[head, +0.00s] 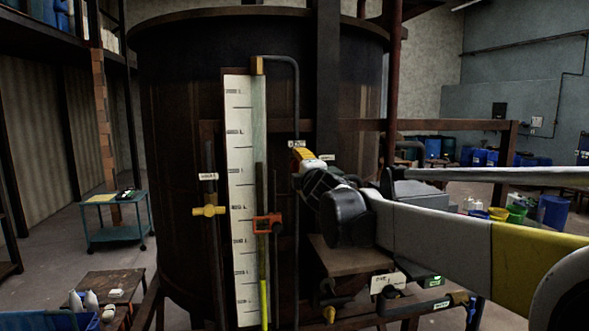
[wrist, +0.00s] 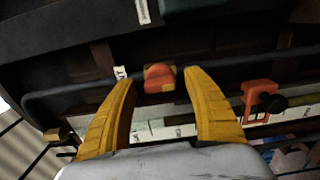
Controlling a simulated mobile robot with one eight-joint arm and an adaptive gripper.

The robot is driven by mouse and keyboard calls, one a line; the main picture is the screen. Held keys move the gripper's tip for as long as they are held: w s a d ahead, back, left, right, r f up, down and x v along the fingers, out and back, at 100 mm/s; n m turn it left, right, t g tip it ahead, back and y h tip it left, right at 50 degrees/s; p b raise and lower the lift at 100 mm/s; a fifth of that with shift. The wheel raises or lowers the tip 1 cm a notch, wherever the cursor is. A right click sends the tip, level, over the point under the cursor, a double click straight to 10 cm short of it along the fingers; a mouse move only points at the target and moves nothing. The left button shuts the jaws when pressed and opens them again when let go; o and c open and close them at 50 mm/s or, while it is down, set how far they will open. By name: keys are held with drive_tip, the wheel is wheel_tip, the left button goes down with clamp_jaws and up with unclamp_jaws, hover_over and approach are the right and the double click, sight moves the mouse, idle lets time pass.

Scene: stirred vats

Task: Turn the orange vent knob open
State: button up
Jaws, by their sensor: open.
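The orange vent knob (wrist: 159,74) shows in the wrist view on a dark pipe that runs along the vat. It sits in the gap between the two yellow fingers of my gripper (wrist: 160,79), with room on both sides. The gripper is open and holds nothing. I cannot tell how far the knob lies beyond the fingertips. In the head view my gripper (head: 303,156) reaches to the vat's front, just right of the gauge pipe. There the knob is mostly hidden by my gripper.
A tall white level scale (head: 239,190) stands left of my gripper, with an orange-red slider (head: 267,224) that also shows in the wrist view (wrist: 259,97). A yellow valve handle (head: 208,211) is farther left. The big dark vat (head: 180,130) stands behind.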

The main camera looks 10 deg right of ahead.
drive_tip(key=s, duration=1.2)
drive_tip(key=s+d+f+m+g+h+b, duration=0.15)
drive_tip(key=s+f+m+b, duration=0.35)
drive_tip(key=f, duration=0.5)
drive_tip(key=s+d+f+m+g+h+b, duration=0.15)
drive_tip(key=s+f+b, duration=0.25)
drive_tip(key=f+b, duration=0.5)
drive_tip(key=s+d+f+m+g+b, duration=0.2)
drive_tip(key=s+f+m+b, duration=0.2)
drive_tip(key=f, duration=0.8)
drive_tip(key=s+a+f+m+g+y+b, duration=0.1)
drive_tip(key=s+f+b, duration=0.4)
drive_tip(key=f, duration=0.6)
drive_tip(key=s+a+f+m+g+y+b, duration=0.1)
drive_tip(key=s+a+f+m+g+b, duration=0.1)
drive_tip(key=s+f, duration=0.4)
drive_tip(key=s+a+f+m+g+y+b, duration=0.1)
drive_tip(key=s+f+b, duration=0.5)
drive_tip(key=f, duration=0.9)
drive_tip(key=a+m+g+b, duration=0.1)
drive_tip(key=m+g, duration=0.1)
drive_tip(key=m, duration=0.1)
drive_tip(key=shift+s+f+m+b, duration=0.15)
drive_tip(key=shift+f+m+b, duration=0.15)
drive_tip(key=shift+m+b, duration=0.05)
